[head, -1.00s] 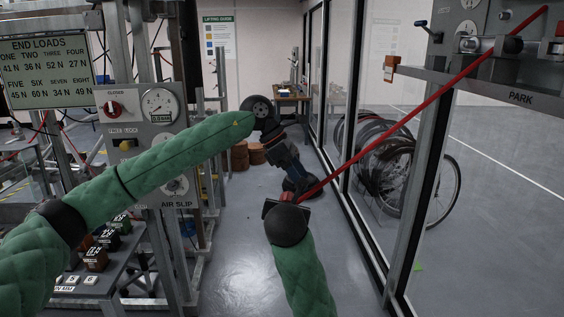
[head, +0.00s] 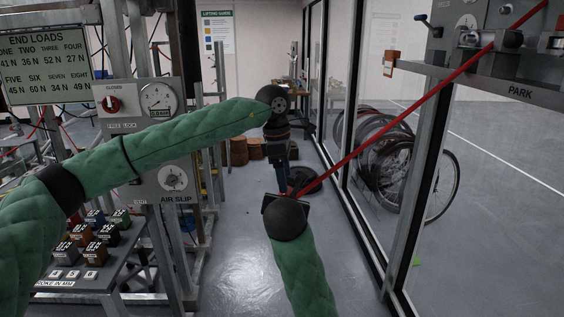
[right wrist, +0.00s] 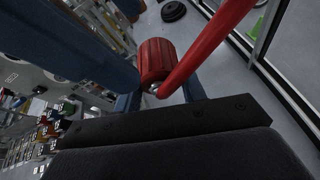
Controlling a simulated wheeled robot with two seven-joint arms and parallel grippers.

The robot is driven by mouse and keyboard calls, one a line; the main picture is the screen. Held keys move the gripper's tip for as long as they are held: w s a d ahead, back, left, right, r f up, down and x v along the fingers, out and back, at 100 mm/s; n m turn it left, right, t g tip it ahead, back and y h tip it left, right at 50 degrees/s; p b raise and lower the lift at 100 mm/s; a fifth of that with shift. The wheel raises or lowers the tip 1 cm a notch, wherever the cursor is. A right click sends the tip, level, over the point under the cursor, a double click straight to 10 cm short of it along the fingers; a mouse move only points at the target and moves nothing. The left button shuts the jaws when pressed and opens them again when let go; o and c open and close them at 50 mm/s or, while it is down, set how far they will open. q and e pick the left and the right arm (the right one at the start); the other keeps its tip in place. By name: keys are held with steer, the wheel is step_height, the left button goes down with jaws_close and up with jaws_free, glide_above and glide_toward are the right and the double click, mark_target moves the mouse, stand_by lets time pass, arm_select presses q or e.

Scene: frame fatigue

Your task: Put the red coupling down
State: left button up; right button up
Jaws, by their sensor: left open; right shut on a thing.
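The red coupling (right wrist: 156,60), a ribbed red cylinder, is held in my right gripper (head: 286,203), between blue fingers in the right wrist view. In the head view the coupling is mostly hidden behind the gripper's black palm.
A test frame with a gauge panel (head: 150,105) and a sloped tray of labelled blocks (head: 75,275) stand at left. A glass wall (head: 350,90) closes the right side, with bicycle wheels (head: 400,165) behind it. A black disc (head: 312,182) lies on the clear grey floor (head: 235,250).

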arm_select(q)
steer(key=shift+d+f, duration=0.2)
steer(key=shift+f, duration=0.9)
steer(key=shift+d+f, duration=0.15)
steer(key=shift+f, duration=1)
steer(key=shift+d+f, duration=0.2)
steer(key=shift+f, duration=0.9)
steer(key=c, duration=1.1)
steer(key=shift+o, duration=0.2)
arm_select(e)
steer(key=o, duration=1.2)
steer(key=shift+s, duration=0.1)
